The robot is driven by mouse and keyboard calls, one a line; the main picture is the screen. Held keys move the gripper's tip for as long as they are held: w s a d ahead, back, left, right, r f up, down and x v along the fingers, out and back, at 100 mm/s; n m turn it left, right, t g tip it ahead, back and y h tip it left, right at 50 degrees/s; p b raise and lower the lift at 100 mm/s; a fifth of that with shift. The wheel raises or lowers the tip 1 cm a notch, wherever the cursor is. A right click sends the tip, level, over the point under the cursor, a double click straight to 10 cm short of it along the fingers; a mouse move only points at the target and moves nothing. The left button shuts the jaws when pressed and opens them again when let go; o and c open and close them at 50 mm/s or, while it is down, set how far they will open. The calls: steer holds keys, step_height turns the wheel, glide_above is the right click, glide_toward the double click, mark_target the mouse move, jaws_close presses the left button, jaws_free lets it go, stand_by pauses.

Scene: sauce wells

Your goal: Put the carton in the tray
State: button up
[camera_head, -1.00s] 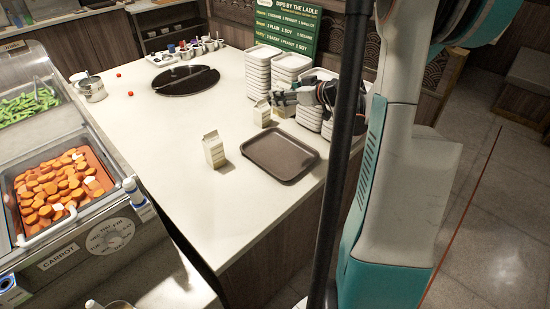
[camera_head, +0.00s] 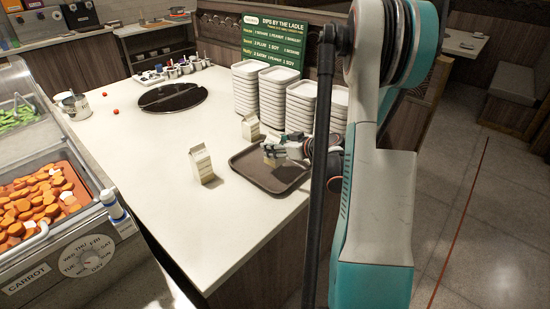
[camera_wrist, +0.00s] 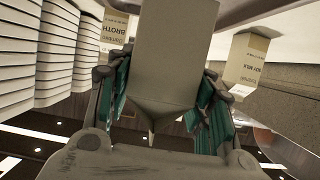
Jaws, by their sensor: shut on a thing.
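The held carton (camera_wrist: 172,45) is pale with a gabled end and fills the middle of the wrist view between my fingers. In the head view my gripper (camera_head: 276,151) is shut on it over the brown tray (camera_head: 284,179), near its back half. My fingers partly hide the carton there, and I cannot tell whether its base touches the tray. One standing carton (camera_head: 202,164) is left of the tray, and another (camera_head: 250,127) is behind it. The wrist view shows a broth carton (camera_wrist: 115,27) and a soy milk carton (camera_wrist: 246,58) on either side.
Stacks of white dishes (camera_head: 300,104) stand behind the tray, close to my gripper. A dark round plate (camera_head: 172,97) lies at the far left. The counter (camera_head: 190,220) is clear at the front left. Food wells (camera_head: 38,200) border the left side.

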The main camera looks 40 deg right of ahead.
steer(key=shift+f+b, duration=0.75)
steer(key=shift+f, duration=1.25)
steer(key=shift+f, duration=0.1)
steer(key=o, duration=1.5)
steer(key=shift+s+r, duration=0.3)
steer(key=p+v, duration=0.3)
steer(key=v, duration=0.8)
steer(key=shift+s, duration=0.15)
